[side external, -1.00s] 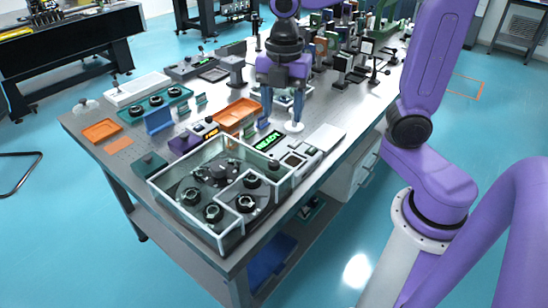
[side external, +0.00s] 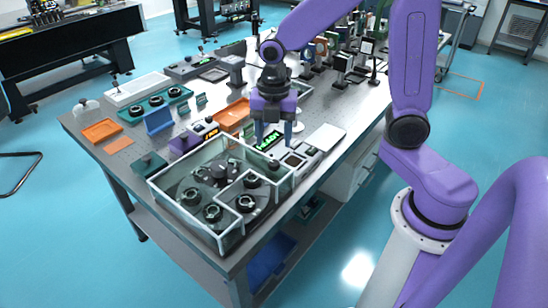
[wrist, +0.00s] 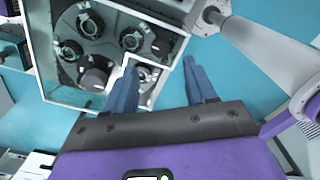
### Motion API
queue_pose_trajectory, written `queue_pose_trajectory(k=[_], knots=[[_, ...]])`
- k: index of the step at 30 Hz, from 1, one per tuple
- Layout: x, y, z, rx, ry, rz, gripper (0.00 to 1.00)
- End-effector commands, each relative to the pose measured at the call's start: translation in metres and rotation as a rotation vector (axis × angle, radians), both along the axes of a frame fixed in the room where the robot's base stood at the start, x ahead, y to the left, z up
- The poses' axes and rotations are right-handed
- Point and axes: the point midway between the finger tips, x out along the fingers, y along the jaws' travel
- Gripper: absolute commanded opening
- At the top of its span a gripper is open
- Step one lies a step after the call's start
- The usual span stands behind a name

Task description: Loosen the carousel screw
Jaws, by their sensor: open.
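The carousel (side external: 186,182) is a dark plate with several round black-rimmed mounts, inside a clear-walled, white-edged enclosure at the table's near corner. A dark knob cluster (side external: 218,171) stands at its middle. In the wrist view the carousel (wrist: 109,51) is at upper left, with a black knob (wrist: 97,73) near the enclosure's inner edge. I cannot tell which part is the screw. My gripper (side external: 274,142) points down, open and empty, behind and right of the enclosure, apart from the carousel. Its blue fingers (wrist: 162,68) show wide apart in the wrist view; the left one partly covers a mount.
The enclosure wall (side external: 222,243) rises around the carousel.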

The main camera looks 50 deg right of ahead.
Motion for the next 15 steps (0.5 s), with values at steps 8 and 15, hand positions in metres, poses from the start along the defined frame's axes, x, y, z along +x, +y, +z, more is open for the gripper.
queue_pose_trajectory(k=[8, 15], knots=[[-0.001, -0.001, -0.048, -0.002, 0.005, 0.0, 0.56], [-0.001, 0.0, -0.068, -0.001, 0.001, 0.0, 0.56]])
